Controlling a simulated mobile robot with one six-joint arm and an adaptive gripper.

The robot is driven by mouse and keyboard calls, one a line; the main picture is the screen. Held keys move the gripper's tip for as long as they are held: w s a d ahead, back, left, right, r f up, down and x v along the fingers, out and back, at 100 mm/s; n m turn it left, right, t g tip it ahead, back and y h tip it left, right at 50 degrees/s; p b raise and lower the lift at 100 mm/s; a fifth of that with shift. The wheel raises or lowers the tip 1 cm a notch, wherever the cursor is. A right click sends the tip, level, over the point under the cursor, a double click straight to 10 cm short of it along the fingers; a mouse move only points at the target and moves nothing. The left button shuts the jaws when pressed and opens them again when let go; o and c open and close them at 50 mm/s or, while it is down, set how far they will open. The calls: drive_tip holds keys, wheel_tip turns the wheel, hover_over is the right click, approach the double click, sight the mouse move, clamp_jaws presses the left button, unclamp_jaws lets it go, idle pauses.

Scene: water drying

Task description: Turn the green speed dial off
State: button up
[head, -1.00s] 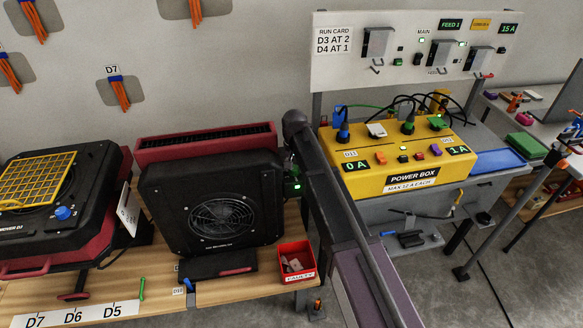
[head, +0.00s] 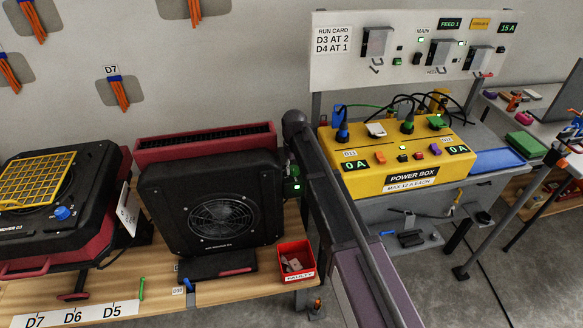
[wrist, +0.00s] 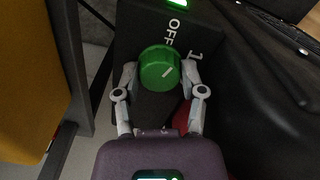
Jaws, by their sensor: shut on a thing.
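The green speed dial (wrist: 159,66) is a round knob with a white pointer line, on a black panel in the wrist view. The panel has white OFF and 1 labels beyond and right of the knob. The pointer line slants up and right; I cannot tell exactly which label it lines up with. My gripper (wrist: 159,74) is shut on the dial, one finger on each side. In the head view my arm rises beside the black and red dryer (head: 222,215), and the dial and fingertips cannot be made out clearly.
The yellow power box (head: 345,178) stands right of my arm, with both displays reading 0 A. A red bin (head: 296,275) sits at the bench's right end. Another dryer (head: 85,240) with a yellow grille stands left. A green light (wrist: 177,3) is lit on the panel.

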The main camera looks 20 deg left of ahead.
drive_tip(key=shift+s+a+n, duration=0.1)
drive_tip(key=shift+n, duration=0.85)
drive_tip(key=shift+s+a+n, duration=0.1)
drive_tip(key=shift+n, duration=0.85)
drive_tip(key=o, duration=0.9)
drive_tip(key=shift+c, duration=0.2)
drive_tip(key=shift+w+d, duration=0.1)
drive_tip(key=shift+w, duration=0.05)
drive_tip(key=shift+r, duration=0.1)
